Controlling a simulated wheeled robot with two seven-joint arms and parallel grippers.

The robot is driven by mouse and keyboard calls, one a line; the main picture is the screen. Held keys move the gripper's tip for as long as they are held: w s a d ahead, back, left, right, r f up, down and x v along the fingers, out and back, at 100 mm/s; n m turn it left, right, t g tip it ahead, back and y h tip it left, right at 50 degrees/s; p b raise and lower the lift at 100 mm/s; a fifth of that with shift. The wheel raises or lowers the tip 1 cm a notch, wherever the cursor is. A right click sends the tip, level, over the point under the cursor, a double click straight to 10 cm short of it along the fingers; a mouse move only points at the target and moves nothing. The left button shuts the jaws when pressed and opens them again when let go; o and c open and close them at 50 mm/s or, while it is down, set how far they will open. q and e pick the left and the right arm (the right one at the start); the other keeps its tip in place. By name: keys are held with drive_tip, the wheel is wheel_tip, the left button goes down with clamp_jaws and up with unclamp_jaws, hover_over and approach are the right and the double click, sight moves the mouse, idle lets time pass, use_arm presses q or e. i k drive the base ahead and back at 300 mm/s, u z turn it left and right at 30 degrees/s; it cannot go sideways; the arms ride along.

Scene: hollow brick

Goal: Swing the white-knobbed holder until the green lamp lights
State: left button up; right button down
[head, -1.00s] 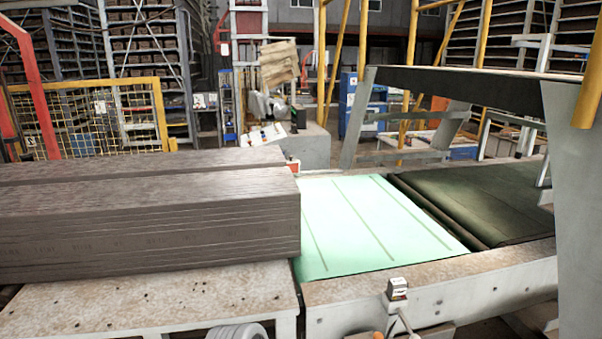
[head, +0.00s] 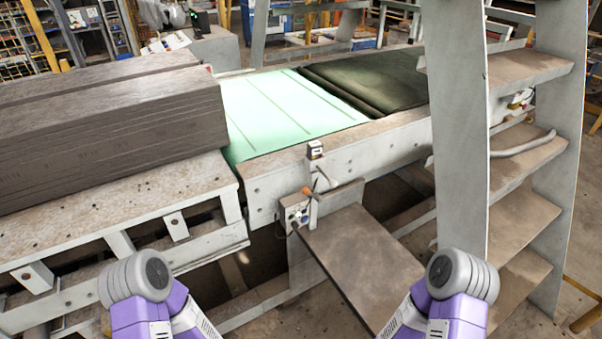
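A small dark sensor with a pale face (head: 315,150) sits on top of an upright grey bracket (head: 313,209) at the front side of the conveyor frame. A thin light rod (head: 324,176) slants down to the right just below the sensor; it may be the holder, but a white knob is too small to make out. A small box with knobs or buttons (head: 298,214) is fixed beside the bracket, with an orange part (head: 306,190) above it. I cannot make out a lit green lamp. Both purple arms show at the bottom, but neither gripper is in view.
A pale green belt (head: 290,107) and a dark belt (head: 370,79) run behind the bracket. Grey stacked slabs (head: 110,130) stand at left. A brown plate (head: 362,262) juts out below the bracket. Metal steps (head: 520,150) stand at right.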

sight(314, 166)
drive_tip(key=u, duration=0.45)
drive_tip(key=i, duration=0.65)
drive_tip(key=z, duration=1.6)
